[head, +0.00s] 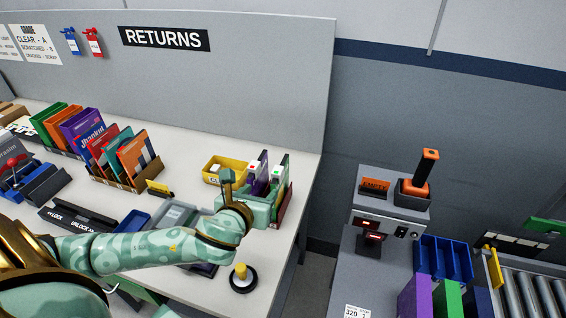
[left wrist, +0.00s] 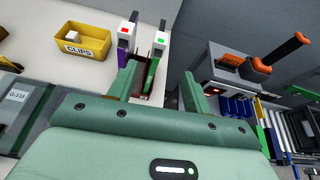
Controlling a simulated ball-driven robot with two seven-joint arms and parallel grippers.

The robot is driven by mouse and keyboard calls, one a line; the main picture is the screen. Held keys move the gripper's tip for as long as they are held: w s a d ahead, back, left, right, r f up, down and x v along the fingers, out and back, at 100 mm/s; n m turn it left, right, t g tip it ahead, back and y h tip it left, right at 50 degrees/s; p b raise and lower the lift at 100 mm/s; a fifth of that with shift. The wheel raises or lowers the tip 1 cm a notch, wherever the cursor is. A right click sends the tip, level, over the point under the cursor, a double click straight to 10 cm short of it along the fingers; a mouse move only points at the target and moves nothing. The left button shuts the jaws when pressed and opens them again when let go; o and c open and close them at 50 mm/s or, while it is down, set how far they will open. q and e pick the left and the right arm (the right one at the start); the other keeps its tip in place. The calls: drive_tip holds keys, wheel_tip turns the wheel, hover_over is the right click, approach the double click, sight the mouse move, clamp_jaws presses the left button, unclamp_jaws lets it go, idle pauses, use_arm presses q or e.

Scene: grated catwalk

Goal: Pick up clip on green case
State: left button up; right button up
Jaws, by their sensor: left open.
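The green case (left wrist: 151,76) stands upright at the right end of the bench, between the fingers in the left wrist view. On its top is a white and dark clip (left wrist: 160,36) with a green mark; the clip also shows in the head view (head: 279,171). A purple case (left wrist: 123,79) with a red-marked clip (left wrist: 127,33) stands just left of it. My left gripper (left wrist: 161,82) is open and empty, its fingers pointing toward the cases. In the head view the left gripper (head: 233,187) partly hides the lower cases. My right gripper is out of view.
A yellow bin labelled CLIPS (head: 224,168) stands left of the cases, holding a small white block. A round black base with a yellow knob (head: 242,278) is near the bench's front. Book racks (head: 126,163) fill the left. A grey console (head: 385,240) stands right, across a gap.

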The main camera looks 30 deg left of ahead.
sight(279, 172)
use_arm(q)
drive_tip(key=shift+m, duration=0.4)
drive_tip(key=b+x, duration=0.2)
drive_tip(key=x, duration=0.8)
drive_tip(key=shift+w+a+r, duration=0.1)
drive_tip(key=shift+w, duration=0.05)
drive_tip(key=shift+w+a, duration=0.1)
drive_tip(key=shift+w, duration=0.35)
drive_tip(key=b+x, duration=0.1)
drive_tip(key=x, duration=0.1)
drive_tip(key=b+x, duration=0.1)
drive_tip(key=x, duration=0.1)
drive_tip(key=shift+w+f, duration=0.25)
drive_tip(key=shift+f, duration=0.2)
drive_tip(key=shift+w, duration=0.1)
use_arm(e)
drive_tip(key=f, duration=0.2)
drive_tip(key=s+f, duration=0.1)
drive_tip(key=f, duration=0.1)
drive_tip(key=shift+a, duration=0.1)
use_arm(q)
drive_tip(key=shift+c, duration=0.3)
drive_tip(key=c, duration=1)
